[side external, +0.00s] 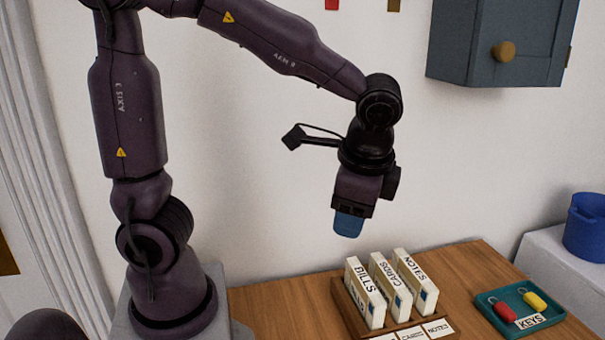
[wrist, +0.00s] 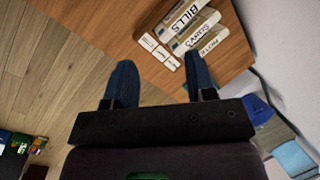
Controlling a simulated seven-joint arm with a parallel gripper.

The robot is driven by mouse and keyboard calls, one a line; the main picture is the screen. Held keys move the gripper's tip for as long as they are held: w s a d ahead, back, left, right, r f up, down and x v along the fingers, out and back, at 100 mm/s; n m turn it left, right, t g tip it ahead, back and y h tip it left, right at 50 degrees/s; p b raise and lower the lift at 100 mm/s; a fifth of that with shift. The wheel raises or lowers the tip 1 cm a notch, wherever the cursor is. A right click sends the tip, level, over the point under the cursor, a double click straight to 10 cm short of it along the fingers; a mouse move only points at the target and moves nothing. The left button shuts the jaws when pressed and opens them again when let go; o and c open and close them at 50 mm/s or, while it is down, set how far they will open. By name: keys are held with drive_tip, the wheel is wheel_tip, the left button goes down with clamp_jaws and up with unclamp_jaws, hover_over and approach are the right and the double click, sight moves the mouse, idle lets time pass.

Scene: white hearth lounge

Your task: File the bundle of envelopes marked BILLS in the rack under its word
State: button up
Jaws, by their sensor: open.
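The BILLS bundle of envelopes (side external: 364,293) is white with black lettering and stands at the left end of the wooden rack (side external: 343,302). It also shows in the wrist view (wrist: 185,19). The CARDS bundle (side external: 390,287) and NOTES bundle (side external: 415,275) stand to its right. Word cards sit along the rack's front: CARDS (side external: 412,334), NOTES (side external: 437,328), and a left one cut by the picture edge. How deep the bundles sit is hard to tell. My gripper (side external: 347,224) is open and empty above the rack; its blue fingers show apart in the wrist view (wrist: 160,76).
A teal tray (side external: 553,314) with a red and a yellow key tag and a KEYS card lies right of the rack. A blue pot (side external: 585,228) stands on a white ledge farther right. A grey cabinet (side external: 505,45) hangs on the wall above. Bare tabletop (side external: 285,308) lies left of the rack.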

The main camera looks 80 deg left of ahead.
drive_tip(key=s+a+r+n+t+h, duration=0.1)
drive_tip(key=s+r+n+t+h, duration=0.2)
drive_tip(key=s+r+n+t, duration=0.2)
drive_tip(key=shift+s+a+r+n+t, duration=0.3)
drive_tip(key=shift+s+n, duration=0.4)
drive_tip(key=shift+s, duration=0.3)
idle(0.5)
